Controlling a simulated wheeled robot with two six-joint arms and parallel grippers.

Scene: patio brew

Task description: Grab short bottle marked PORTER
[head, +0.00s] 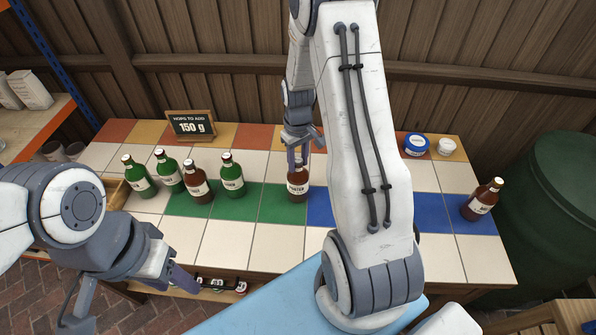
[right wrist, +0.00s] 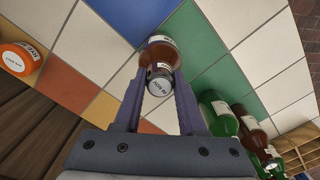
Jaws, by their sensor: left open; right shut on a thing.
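A short brown bottle (head: 298,186) stands upright on the tiled counter, at the line between the green and blue tiles. Its white label seems to read PORTER, but the print is small. My right gripper (head: 298,150) reaches down from above and is shut on this bottle near its neck. In the right wrist view the same bottle (right wrist: 163,52) sits between the two purple fingers, its pale cap facing the camera. My left gripper (head: 182,279) is open and empty at the lower left, by the counter's front edge.
Several green bottles (head: 232,176) and a brown one (head: 198,187) stand to the left. Another brown bottle (head: 482,200) stands at the far right.

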